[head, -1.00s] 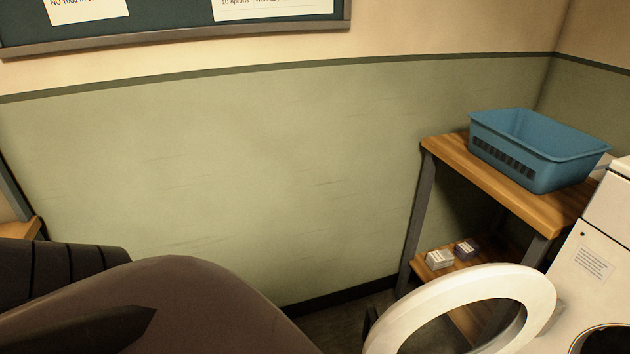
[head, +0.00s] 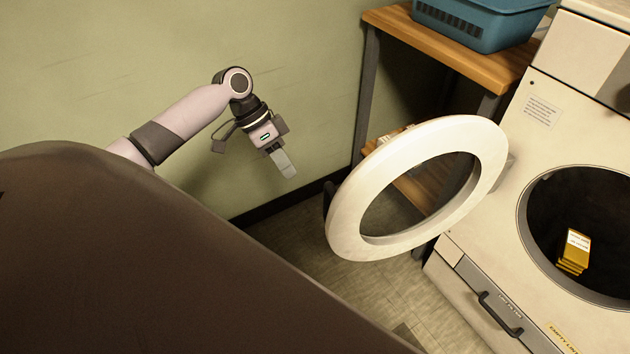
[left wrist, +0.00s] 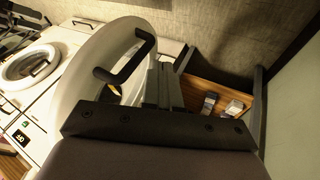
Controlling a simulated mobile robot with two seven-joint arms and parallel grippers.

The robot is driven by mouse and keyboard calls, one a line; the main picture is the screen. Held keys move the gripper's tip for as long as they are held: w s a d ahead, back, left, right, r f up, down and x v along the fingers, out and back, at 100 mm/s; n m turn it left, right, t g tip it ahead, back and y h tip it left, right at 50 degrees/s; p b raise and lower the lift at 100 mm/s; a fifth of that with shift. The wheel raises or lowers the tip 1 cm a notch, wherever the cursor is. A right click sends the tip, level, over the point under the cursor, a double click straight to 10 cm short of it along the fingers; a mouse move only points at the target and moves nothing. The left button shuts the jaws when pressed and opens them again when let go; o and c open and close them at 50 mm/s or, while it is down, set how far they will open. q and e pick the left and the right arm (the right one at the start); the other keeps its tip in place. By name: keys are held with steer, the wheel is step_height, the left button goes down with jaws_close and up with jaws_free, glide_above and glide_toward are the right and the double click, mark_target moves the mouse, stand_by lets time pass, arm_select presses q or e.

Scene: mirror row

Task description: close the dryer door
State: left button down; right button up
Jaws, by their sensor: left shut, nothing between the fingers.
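The dryer's round opening (head: 580,235) is uncovered, with yellow boxes (head: 573,252) inside. My left gripper (head: 287,170) is shut and empty, to the left of the door and apart from it in the head view. In the left wrist view the door (left wrist: 85,75) and its dark handle (left wrist: 135,58) lie beyond my left gripper (left wrist: 162,75). My right gripper is not in view.
A wooden table (head: 440,45) with a blue basket (head: 490,22) stands behind the door; its lower shelf (left wrist: 205,92) holds small boxes. A green wall (head: 180,70) is close behind my left arm. Floor (head: 310,240) shows clear below the gripper.

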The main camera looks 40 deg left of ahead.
arm_select(q)
steer(key=w+a+r+t+h, duration=0.1)
steer(key=w+a+r, duration=0.1)
steer(key=a+r, duration=0.15)
steer(key=d+f, duration=0.7)
steer(key=d, duration=0.2)
steer(key=shift+w+d+n, duration=0.15)
steer(key=shift+d+n, duration=0.15)
steer(key=shift+d, duration=0.05)
steer(key=shift+d, duration=0.1)
